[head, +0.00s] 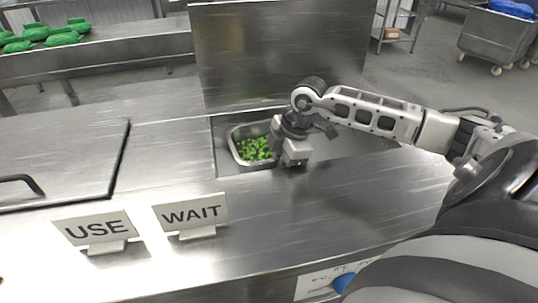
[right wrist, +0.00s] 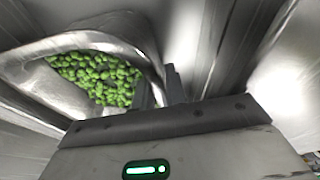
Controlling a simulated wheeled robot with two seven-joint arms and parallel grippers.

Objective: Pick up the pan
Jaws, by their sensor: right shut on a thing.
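The pan (head: 236,152) is a small metal container with green food pieces (head: 255,148) in it. It sits in the rectangular opening of the steel counter in the head view. My right gripper (head: 293,160) is at the pan's right side, shut on its rim; its fingertips are mostly hidden in the head view. In the right wrist view the pan's rim (right wrist: 150,58) runs up to my gripper (right wrist: 172,85), with the green pieces (right wrist: 98,78) to the left. My left gripper is in neither view.
A USE sign (head: 97,229) and a WAIT sign (head: 191,213) stand on the counter in front. A closed lid with a black handle (head: 20,182) is at the left. An upright steel panel (head: 280,50) stands behind the opening. The counter right of the signs is clear.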

